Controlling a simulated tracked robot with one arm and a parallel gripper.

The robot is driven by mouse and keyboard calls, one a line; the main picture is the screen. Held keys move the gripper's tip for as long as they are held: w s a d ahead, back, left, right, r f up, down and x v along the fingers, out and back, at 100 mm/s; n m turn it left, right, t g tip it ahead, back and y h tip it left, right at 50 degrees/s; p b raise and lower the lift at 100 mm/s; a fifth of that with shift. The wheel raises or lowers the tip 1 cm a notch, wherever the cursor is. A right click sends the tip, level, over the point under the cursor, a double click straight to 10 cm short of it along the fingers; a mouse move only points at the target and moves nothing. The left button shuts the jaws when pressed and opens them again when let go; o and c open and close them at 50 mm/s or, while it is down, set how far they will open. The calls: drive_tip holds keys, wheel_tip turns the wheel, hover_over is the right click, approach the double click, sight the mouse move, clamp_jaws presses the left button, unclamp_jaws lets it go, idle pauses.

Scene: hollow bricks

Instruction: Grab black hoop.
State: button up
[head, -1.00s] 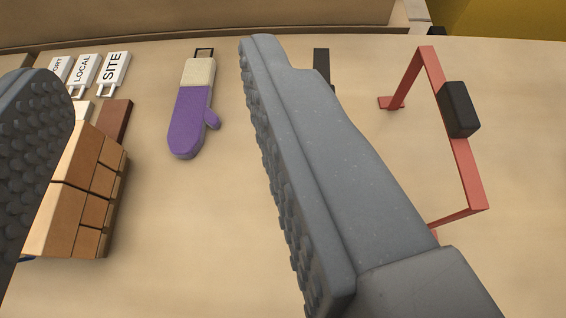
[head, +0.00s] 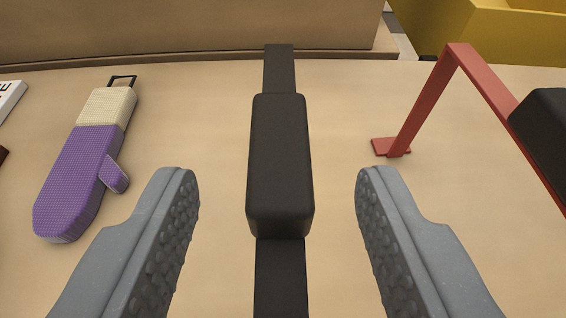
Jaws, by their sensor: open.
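The black hoop (head: 279,72) stands in the middle of the head view, seen from above as a dark bar running up the picture. A thick black grip block (head: 279,160) sits on its middle. My gripper (head: 278,185) is open, with one grey, studded finger on each side of the hoop. Clear gaps show between both fingers and the grip block. The lower end of the hoop runs out of the bottom of the view.
A red hoop (head: 430,95) with a black grip block (head: 548,135) stands to the right. A purple mitten (head: 75,180) with a cream cuff lies to the left. A beige wall (head: 180,30) and a yellow bin (head: 480,30) are at the back.

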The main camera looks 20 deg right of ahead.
sight(278, 173)
drive_tip(key=shift+b+x, duration=0.45)
drive_tip(key=shift+x, duration=2.65)
clamp_jaws()
